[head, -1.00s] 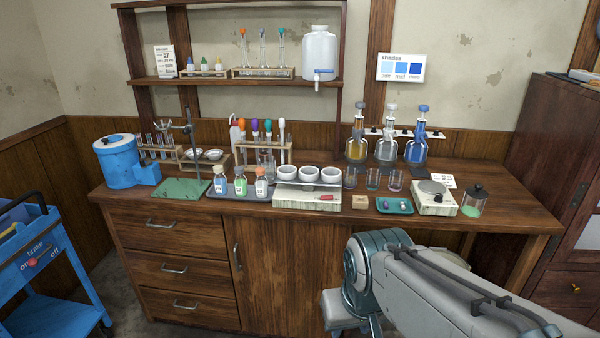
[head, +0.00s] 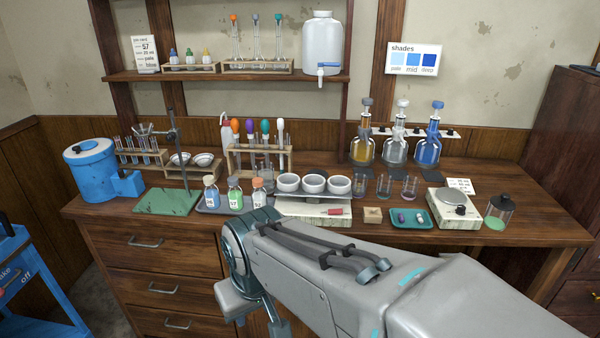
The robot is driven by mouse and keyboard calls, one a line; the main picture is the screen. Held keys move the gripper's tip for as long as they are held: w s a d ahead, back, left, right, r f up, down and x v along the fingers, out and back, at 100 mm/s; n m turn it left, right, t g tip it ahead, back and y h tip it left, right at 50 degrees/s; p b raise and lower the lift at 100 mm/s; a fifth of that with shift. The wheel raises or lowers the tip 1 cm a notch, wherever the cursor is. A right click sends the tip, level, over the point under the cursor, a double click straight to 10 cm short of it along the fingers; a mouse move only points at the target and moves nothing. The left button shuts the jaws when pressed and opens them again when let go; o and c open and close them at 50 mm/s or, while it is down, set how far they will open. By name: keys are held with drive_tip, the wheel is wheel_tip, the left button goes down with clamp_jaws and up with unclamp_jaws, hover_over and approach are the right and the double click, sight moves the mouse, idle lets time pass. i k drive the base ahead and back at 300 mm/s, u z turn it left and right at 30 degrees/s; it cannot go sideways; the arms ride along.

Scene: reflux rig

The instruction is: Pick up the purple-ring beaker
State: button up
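Three small clear glass beakers stand in a row on the bench, right of the white bowls: a left one (head: 357,185), a middle one (head: 384,187) and a right one (head: 409,187). Each has a thin coloured band. The right one's band looks pinkish purple, but the bands are too small to tell their colours surely. All three stand upright and apart, and nothing holds them. My arm reaches across the front of the bench, below the beakers in the picture. My gripper's fingers do not show.
A wooden block (head: 373,215) and a teal tray (head: 411,225) lie in front of the beakers. A balance (head: 453,208) and a lidded jar (head: 498,213) stand to the right. Bowls on a raised stand (head: 314,184) are left. Three stoppered bottles (head: 397,150) stand behind.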

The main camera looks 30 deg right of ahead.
sight(359, 186)
drive_tip(key=z, duration=0.3)
drive_tip(key=i, duration=0.7)
drive_tip(key=z, duration=0.7)
drive_tip(key=i, duration=0.3)
drive_tip(key=z, duration=0.35)
